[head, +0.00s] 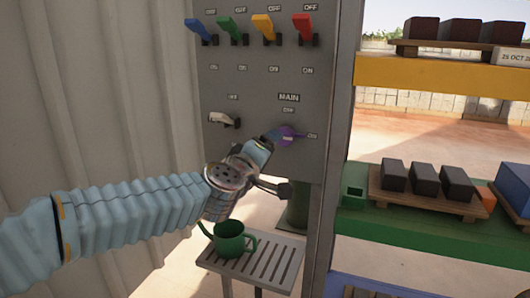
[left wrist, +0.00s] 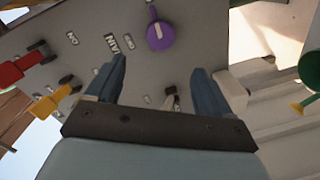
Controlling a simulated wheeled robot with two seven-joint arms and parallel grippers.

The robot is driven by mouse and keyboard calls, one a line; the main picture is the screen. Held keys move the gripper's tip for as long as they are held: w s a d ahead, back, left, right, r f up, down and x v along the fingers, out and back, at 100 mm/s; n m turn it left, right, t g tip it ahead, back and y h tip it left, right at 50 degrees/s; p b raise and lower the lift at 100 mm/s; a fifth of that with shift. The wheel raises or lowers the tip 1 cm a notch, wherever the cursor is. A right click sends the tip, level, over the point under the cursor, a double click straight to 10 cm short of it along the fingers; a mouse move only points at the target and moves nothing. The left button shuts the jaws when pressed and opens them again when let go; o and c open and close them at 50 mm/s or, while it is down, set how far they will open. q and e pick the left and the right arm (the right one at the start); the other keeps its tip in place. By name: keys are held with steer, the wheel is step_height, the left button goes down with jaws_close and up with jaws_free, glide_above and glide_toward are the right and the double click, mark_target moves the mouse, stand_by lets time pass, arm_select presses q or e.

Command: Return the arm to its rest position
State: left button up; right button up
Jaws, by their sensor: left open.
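My left arm reaches in from the left in the head view. My left gripper (head: 268,160) is at the grey control panel (head: 225,85), close to the purple MAIN knob (head: 287,138). The knob's pointer is toward the label on its right. In the left wrist view my left gripper (left wrist: 160,68) is open, with nothing between its dark blue fingers. The purple knob (left wrist: 160,36) shows beyond the fingertips, apart from them in that picture. My right gripper is in neither view.
Blue, green, yellow and red levers (head: 305,26) line the panel's top. A white lever (head: 222,119) is below. A green watering can (head: 230,240) stands on a slatted stand (head: 275,268) under my arm. Shelves with dark blocks (head: 425,180) are right. A corrugated wall (head: 90,90) is left.

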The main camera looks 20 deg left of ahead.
arm_select(q)
steer(key=s+d+f+m+g, duration=0.1)
steer(key=d+f+m+g, duration=0.15)
steer(key=f, duration=1.05)
steer(key=d+f+m+g+h, duration=0.1)
steer(key=f+m+g, duration=0.15)
steer(key=f, duration=0.95)
steer(key=s+d+f+m+g, duration=0.1)
steer(key=d+f+g, duration=0.15)
steer(key=f, duration=1.05)
steer(key=s+d+f+m+g+h, duration=0.1)
steer(key=s+f+g, duration=0.3)
steer(key=s+f, duration=0.7)
steer(key=s+d+f+m+g+h, duration=0.1)
steer(key=s+d+f+m+g, duration=0.2)
steer(key=s+f, duration=0.8)
steer(key=shift+s+f+g+h, duration=0.2)
steer(key=shift+s+g+h, duration=0.2)
steer(key=shift+s+g, duration=0.5)
steer(key=shift+w, duration=0.15)
